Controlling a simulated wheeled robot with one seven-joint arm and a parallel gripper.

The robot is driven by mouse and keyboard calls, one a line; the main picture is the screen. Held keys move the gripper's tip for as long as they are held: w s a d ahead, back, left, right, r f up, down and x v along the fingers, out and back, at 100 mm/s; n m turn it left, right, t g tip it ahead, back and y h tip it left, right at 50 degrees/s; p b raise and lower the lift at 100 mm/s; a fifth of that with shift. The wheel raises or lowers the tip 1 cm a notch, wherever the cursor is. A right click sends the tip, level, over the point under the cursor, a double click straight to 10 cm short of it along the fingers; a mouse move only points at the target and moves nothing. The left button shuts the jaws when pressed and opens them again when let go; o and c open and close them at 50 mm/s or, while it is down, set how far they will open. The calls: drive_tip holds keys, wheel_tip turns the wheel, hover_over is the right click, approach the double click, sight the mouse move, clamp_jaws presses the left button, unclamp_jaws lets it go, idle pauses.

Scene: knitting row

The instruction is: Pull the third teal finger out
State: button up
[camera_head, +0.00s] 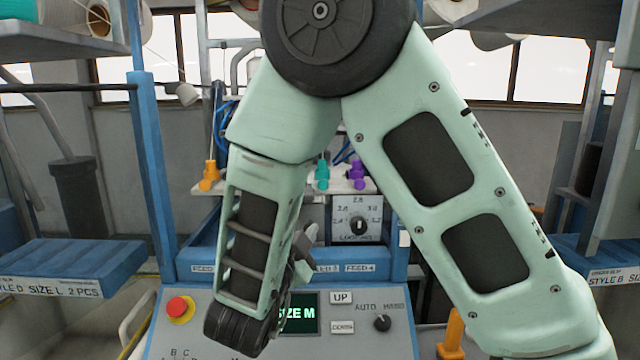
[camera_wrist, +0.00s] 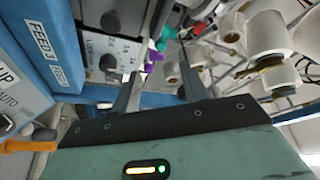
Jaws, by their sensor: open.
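A teal finger (camera_head: 322,173) stands on the shelf at the back of the machine in the head view, just right of my arm link. A purple finger (camera_head: 357,174) stands to its right and an orange finger (camera_head: 209,175) to its left. My arm hides the space between orange and teal. My gripper (camera_head: 307,242) is partly hidden behind my arm, below and in front of the teal finger. In the wrist view my gripper (camera_wrist: 158,72) is open with nothing between its fingers. Beyond its fingertips are small purple (camera_wrist: 153,57) and teal (camera_wrist: 161,44) parts, apart from the fingers.
A control panel (camera_head: 375,335) with a red button (camera_head: 180,308) lies in front. A dial box (camera_head: 357,220) stands right of my gripper. Blue shelves stand left (camera_head: 60,265) and right. An orange handle (camera_head: 452,333) rises at the lower right. Yarn cones (camera_wrist: 268,38) show in the wrist view.

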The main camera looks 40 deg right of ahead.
sight(321, 188)
drive_tip(key=p+x, duration=0.4)
drive_tip(key=x, duration=0.6)
drive_tip(key=shift+w+d+r, duration=0.2)
drive_tip(key=shift+d+r, duration=0.05)
drive_tip(key=shift+d, duration=0.05)
drive_tip(key=shift+w+d, duration=0.3)
drive_tip(key=shift+d, duration=0.05)
